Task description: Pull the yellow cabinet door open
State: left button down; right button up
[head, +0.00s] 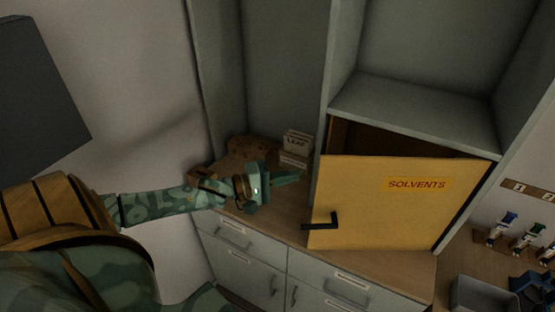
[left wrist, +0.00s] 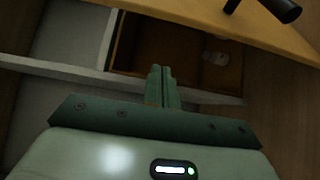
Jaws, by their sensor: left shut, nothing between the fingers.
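The yellow cabinet door (head: 375,205) carries a red SOLVENTS label and stands ajar. Its left edge is swung out from the grey frame, and a dark gap shows behind its top edge. Its black handle (head: 322,222) is near the lower left corner. The door's yellow edge (left wrist: 225,22) and handle (left wrist: 272,8) also cross the top of the left wrist view. My left gripper (head: 290,177) is left of the door, apart from the handle. Its fingers (left wrist: 162,88) are shut and empty, pointing toward the opening. My right gripper is out of view.
The brown cabinet interior (left wrist: 190,62) shows a small pale item. White boxes (head: 296,148) and a brown object (head: 250,148) stand on the wooden counter (head: 285,222) behind my left gripper. Grey drawers (head: 240,232) are below. Several bottles (head: 503,228) and a grey bin (head: 482,297) are at right.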

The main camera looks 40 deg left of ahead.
pick_arm(q)
jog(key=shift+w+d+p, duration=0.2)
jog(key=shift+d+p, duration=0.45)
jog(key=shift+d, duration=1.85)
